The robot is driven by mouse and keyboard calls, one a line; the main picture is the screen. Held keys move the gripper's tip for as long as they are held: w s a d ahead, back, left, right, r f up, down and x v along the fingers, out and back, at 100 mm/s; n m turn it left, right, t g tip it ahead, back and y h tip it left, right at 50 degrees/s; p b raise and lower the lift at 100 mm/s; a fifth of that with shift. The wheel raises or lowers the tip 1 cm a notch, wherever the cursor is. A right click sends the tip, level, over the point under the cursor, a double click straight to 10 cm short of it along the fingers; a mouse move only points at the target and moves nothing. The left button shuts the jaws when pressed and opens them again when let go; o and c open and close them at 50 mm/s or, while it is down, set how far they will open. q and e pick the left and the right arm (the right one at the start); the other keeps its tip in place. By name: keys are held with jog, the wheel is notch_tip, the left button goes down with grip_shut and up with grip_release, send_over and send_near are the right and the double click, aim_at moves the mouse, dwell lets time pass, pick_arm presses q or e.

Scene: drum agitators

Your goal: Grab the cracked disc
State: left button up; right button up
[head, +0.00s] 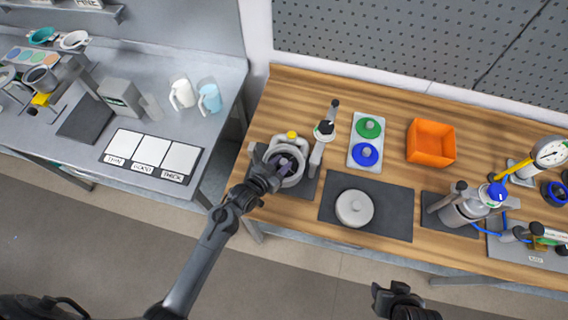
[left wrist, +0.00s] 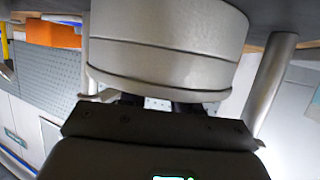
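A grey drum-like vessel (head: 291,181) with a yellow knob stands on a dark base at the left of the wooden bench. My left gripper (head: 284,163) is at its open top, and a dark purplish part shows there. In the left wrist view the vessel's metal wall (left wrist: 165,45) fills the upper middle, and my fingers are mostly hidden, so their opening is unclear. A green disc (head: 369,127) and a blue disc (head: 366,154) lie on a white tray (head: 356,140). No crack can be made out on any disc. My right gripper (head: 391,292) is empty in front of the bench.
A pale round lid (head: 354,207) lies on a dark mat (head: 393,218). An orange bin (head: 431,142) stands behind it. An upright post (head: 323,138) rises beside the vessel. A bottle (head: 463,210), hoses and a gauge (head: 550,152) crowd the right. A grey table (head: 207,125) stands left across a gap.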

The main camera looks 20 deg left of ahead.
pick_arm(q)
grip_shut()
